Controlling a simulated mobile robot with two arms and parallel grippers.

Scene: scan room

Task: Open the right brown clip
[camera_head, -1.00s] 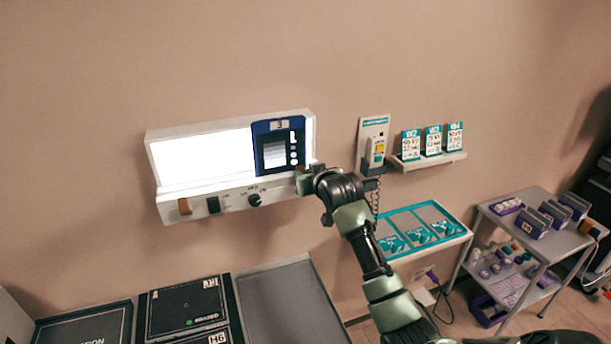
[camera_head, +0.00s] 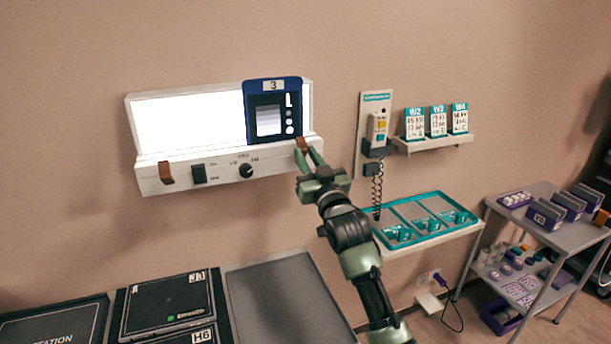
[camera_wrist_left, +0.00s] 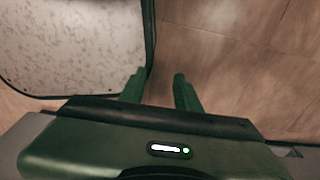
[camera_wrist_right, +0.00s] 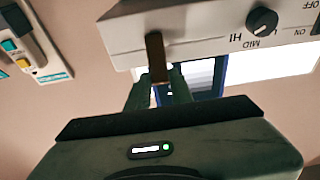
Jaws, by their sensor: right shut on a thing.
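The right brown clip (camera_head: 302,145) is at the right end of the white light box's front ledge (camera_head: 275,154). My right gripper (camera_head: 309,157) reaches up to it from below and is shut on it. In the right wrist view the brown clip (camera_wrist_right: 155,52) stands between the two green fingers (camera_wrist_right: 158,92). The left brown clip (camera_head: 166,173) is at the ledge's other end. A blue-framed film marked 3 (camera_head: 273,110) stands on the lit panel above the right clip. My left gripper (camera_wrist_left: 159,90) shows only in its wrist view, with its fingers apart and nothing between them.
A switch (camera_head: 199,174) and a dial (camera_head: 246,171) sit between the clips. A wall handset (camera_head: 377,128) with a coiled cord hangs right of my right gripper. Below are a grey tray (camera_head: 290,300) and a teal-edged tray (camera_head: 430,237). A trolley (camera_head: 565,237) stands right.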

